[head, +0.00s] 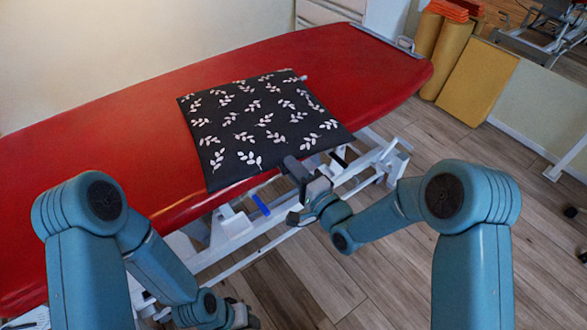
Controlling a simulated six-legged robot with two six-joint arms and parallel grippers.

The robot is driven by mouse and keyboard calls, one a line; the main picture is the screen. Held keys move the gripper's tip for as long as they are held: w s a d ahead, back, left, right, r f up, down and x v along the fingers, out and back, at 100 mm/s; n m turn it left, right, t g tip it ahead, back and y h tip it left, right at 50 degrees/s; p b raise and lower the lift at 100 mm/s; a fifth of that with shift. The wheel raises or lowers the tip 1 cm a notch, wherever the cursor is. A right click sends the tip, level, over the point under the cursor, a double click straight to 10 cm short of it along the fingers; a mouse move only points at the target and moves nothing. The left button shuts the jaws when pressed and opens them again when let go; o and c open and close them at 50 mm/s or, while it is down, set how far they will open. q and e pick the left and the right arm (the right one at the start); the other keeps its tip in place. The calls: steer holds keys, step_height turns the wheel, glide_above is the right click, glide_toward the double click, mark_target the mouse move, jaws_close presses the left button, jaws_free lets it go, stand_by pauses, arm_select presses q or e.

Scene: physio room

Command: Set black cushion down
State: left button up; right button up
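The black cushion (255,125) with a white leaf print lies flat on the red treatment table (90,130). Its near edge reaches the table's front edge. My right gripper (288,192) is at the front edge of the table, by the cushion's near edge. Its two fingers are spread apart with nothing seen between them. The upper finger overlaps the cushion's edge in the picture; I cannot tell whether it touches. My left gripper (240,316) is low at the bottom edge of the picture, away from the cushion, and partly cut off.
The table's white metal frame (233,226) with a blue lever (261,205) is below the front edge. Yellow rolls and an upright yellow pad (478,82) stand at the far right. The red tabletop is bare on both sides of the cushion. Wooden floor (450,130) is open at right.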

steer(key=shift+o, duration=0.9)
steer(key=shift+r, duration=0.1)
